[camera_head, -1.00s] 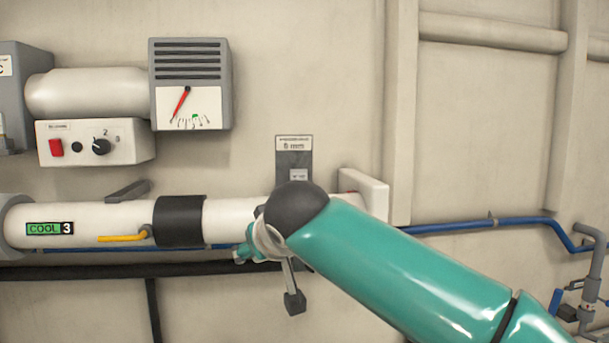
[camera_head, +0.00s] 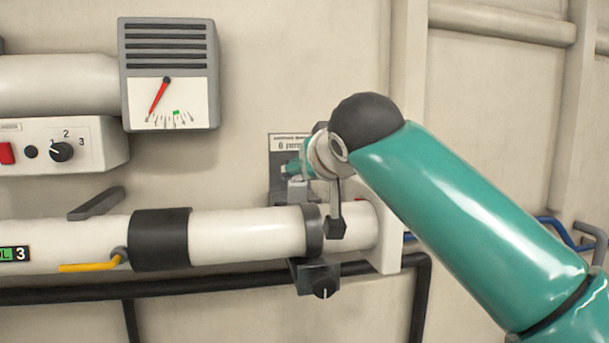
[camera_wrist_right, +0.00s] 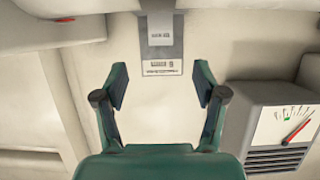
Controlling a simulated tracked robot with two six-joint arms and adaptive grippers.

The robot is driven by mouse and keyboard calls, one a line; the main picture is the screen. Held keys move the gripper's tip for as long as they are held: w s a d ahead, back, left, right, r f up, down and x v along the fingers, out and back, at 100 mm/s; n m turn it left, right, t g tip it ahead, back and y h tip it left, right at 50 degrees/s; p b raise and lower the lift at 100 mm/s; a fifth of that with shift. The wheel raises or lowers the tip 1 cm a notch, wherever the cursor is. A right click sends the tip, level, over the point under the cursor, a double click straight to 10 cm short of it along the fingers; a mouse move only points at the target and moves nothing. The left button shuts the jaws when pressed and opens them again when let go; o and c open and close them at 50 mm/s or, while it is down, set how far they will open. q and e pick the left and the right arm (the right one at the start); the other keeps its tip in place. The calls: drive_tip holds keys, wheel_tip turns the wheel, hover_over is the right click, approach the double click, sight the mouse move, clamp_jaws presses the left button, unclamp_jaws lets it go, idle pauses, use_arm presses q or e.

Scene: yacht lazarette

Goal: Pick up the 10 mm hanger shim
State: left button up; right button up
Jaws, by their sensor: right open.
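I cannot make out a part clearly marked 10 mm. A grey wall plate (camera_head: 276,182) with a white label (camera_head: 289,142) is behind my right gripper in the head view; the label's number looks like 6 or 8 mm but is hard to read. In the wrist view the plate (camera_wrist_right: 160,53) is ahead at the top, with a small light labelled piece (camera_wrist_right: 160,30) on it. My right gripper (camera_wrist_right: 160,84) is open and empty, its fingers apart below the plate's label in that view. In the head view its arm partly hides the plate. My left gripper is not in view.
A white pipe (camera_head: 248,232) with a dark clamp ring (camera_head: 314,229) and bracket (camera_head: 319,277) runs just below. A gauge box (camera_head: 167,73) hangs to the left, above a switch panel (camera_head: 98,146). A dark hose (camera_head: 75,297) runs under the pipe.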

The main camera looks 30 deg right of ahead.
sight(298, 180)
drive_tip(key=p+x, duration=0.3)
drive_tip(key=x, duration=0.6)
drive_tip(key=shift+w, duration=0.15)
drive_tip(key=shift+w+d+f, duration=0.1)
drive_tip(key=shift+w+f, duration=0.1)
drive_tip(key=shift+w, duration=0.05)
